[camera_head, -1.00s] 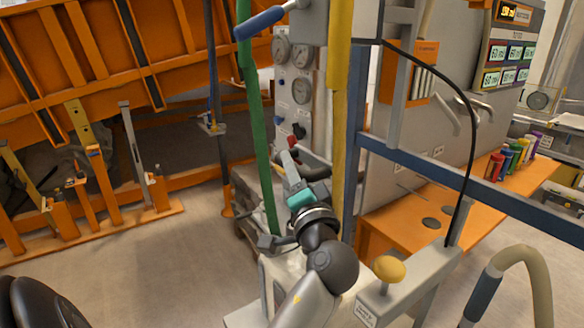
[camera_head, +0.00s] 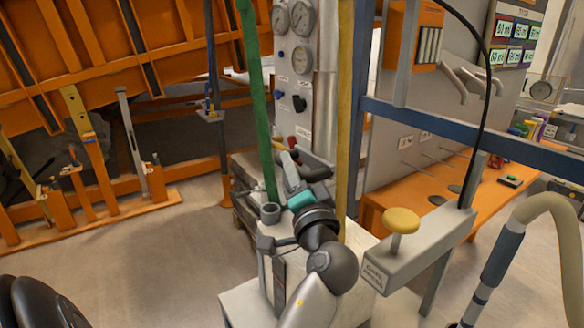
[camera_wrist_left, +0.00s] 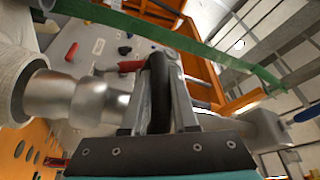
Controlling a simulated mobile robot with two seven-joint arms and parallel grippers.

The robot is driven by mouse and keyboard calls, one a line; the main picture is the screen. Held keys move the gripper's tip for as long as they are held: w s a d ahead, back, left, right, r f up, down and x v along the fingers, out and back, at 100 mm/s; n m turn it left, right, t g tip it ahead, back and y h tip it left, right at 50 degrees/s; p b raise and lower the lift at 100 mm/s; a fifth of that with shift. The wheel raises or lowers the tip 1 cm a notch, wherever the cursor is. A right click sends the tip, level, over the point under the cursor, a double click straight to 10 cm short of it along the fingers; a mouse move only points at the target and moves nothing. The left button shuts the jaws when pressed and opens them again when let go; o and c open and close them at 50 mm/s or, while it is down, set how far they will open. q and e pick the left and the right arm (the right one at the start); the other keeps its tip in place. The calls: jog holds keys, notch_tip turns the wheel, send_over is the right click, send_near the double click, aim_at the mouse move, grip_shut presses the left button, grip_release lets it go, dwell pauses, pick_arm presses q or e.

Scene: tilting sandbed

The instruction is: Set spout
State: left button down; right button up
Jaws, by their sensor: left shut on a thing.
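My left gripper (camera_head: 290,160) reaches up from the lower middle in the head view, in front of the gauge panel and beside the green hose. In the left wrist view its fingers (camera_wrist_left: 158,95) are shut on a black curved handle (camera_wrist_left: 157,82). The handle also shows as a dark shape at the gripper in the head view (camera_head: 316,171). A silver pipe fitting (camera_wrist_left: 70,95) extends left of the fingers in the wrist view, and this looks like part of the spout. Where the handle joins it is hidden by the fingers. My right gripper is not in view.
A green hose (camera_head: 257,100) and a yellow upright (camera_head: 343,100) stand close to my left arm. A blue rail (camera_head: 470,140) crosses at the right. A yellow knob (camera_head: 401,221) sits on a grey arm. An orange bench (camera_head: 490,205) stands behind. Floor is clear at left.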

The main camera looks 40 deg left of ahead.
pick_arm(q)
notch_tip(320, 180, down, 2)
jog(key=shift+f+b, duration=0.15)
jog(key=shift+b, duration=0.45)
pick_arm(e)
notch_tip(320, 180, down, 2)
pick_arm(q)
jog(key=c, duration=0.7)
grip_release()
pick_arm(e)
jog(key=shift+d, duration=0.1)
